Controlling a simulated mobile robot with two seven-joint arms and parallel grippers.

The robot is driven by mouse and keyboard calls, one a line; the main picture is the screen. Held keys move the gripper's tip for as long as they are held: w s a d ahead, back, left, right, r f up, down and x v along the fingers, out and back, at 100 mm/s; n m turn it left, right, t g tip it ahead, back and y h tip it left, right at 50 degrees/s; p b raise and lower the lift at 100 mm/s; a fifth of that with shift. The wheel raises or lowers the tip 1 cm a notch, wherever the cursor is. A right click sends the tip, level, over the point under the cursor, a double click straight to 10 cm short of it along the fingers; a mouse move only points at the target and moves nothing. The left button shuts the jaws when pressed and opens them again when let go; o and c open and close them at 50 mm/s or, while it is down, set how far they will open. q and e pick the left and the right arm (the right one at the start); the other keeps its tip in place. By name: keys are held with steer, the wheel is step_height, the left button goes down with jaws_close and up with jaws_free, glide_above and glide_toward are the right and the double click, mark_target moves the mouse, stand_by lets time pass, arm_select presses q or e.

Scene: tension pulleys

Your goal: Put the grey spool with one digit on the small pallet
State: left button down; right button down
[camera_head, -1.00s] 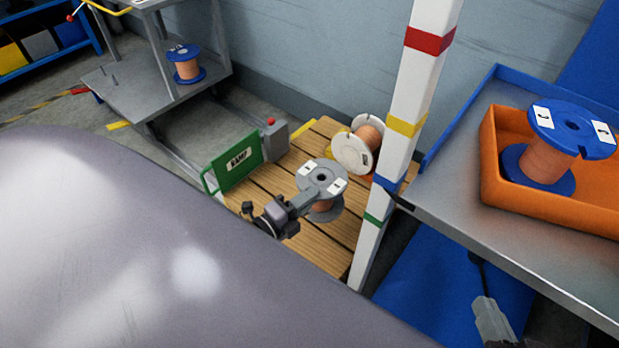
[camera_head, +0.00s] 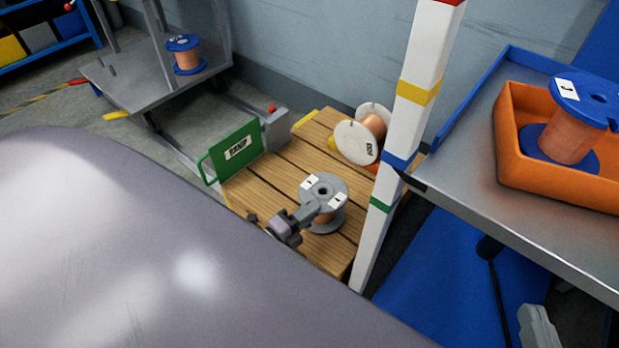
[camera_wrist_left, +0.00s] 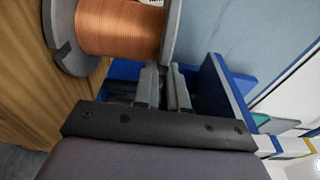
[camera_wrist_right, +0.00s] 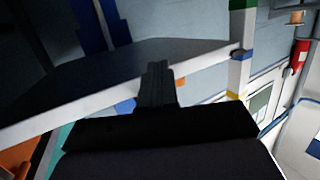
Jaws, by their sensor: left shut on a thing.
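The grey spool (camera_head: 326,189) with copper wire has two white labels on its top flange, each with one short dark mark. It stands upright over the wooden small pallet (camera_head: 285,178); I cannot tell whether its lower flange touches the planks. My left gripper (camera_head: 306,212) is shut on the rim of its top flange. In the left wrist view the spool's copper winding (camera_wrist_left: 120,28) fills the top, beside the fingers (camera_wrist_left: 163,85). My right gripper (camera_wrist_right: 158,82) has its fingers together, empty, beside the metal table; part of that arm shows at the lower right in the head view.
A white-flanged spool (camera_head: 358,142) lies on its side at the pallet's back. A green sign (camera_head: 235,152) stands at its left and a striped post (camera_head: 401,130) at its right. A blue spool (camera_head: 570,140) sits in an orange bin (camera_head: 515,165); another (camera_head: 186,56) is on a grey cart (camera_head: 130,85).

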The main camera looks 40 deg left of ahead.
arm_select(q)
steer(key=c, duration=1.5)
jaws_free()
steer(key=shift+f, duration=0.1)
steer(key=o, duration=0.3)
steer(key=p+v, duration=0.1)
steer(key=v, duration=1.1)
steer(key=shift+p, duration=0.4)
arm_select(e)
steer(key=shift+w+a+m+g, duration=0.3)
steer(key=shift+a+g, duration=0.1)
steer(key=shift+a, duration=0.1)
steer(key=shift+f, duration=0.1)
